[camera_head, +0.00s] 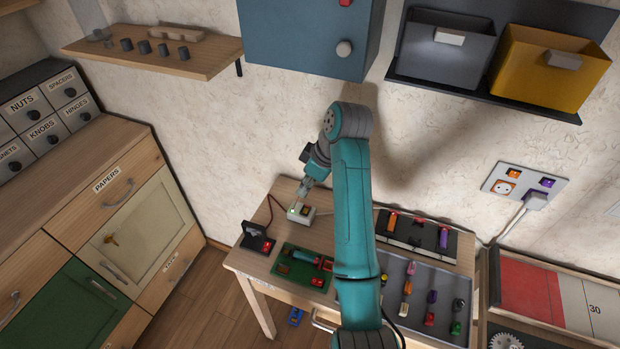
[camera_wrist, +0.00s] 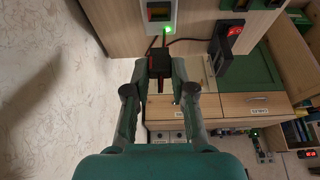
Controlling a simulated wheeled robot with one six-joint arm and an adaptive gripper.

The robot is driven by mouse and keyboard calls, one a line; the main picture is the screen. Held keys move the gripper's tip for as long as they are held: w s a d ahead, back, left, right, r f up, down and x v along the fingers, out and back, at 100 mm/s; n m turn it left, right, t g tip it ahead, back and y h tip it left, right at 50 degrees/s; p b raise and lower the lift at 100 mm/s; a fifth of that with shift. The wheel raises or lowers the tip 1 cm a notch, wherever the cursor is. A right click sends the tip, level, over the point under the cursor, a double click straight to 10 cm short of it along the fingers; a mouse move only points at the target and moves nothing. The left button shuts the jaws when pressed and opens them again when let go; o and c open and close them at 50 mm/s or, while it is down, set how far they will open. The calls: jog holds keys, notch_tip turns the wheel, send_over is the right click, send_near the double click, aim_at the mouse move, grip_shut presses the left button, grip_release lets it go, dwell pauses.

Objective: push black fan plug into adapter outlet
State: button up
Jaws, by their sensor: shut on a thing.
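My gripper (camera_head: 301,190) is at the back left of the wooden table, just above a small white adapter (camera_head: 301,215). In the wrist view, my gripper (camera_wrist: 159,72) is shut on the black plug (camera_wrist: 159,61). The fingers hide its sides. The white adapter (camera_wrist: 161,28) shows past the fingertips, with a dark outlet face and a lit green light. The plug looks apart from the adapter in the wrist view; their height gap is hard to judge. A thin dark cable runs to a black device with a red switch (camera_wrist: 229,42), also in the head view (camera_head: 257,241).
A green tray (camera_head: 290,274) with tools lies in front of the adapter. A grey tray (camera_head: 420,290) and a black rack (camera_head: 412,244) with coloured items are at right. The wall rises close behind the adapter. A blue cabinet (camera_head: 290,40) hangs above.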

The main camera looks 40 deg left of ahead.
send_over(302, 208)
jog(key=d, duration=0.1)
jog(key=shift+w+d+f, duration=0.15)
jog(key=shift+f, duration=2.35)
jog(key=shift+f, duration=0.9)
jog(key=o, duration=0.9)
jog(key=shift+c, duration=0.2)
jog(key=shift+r, duration=2.55)
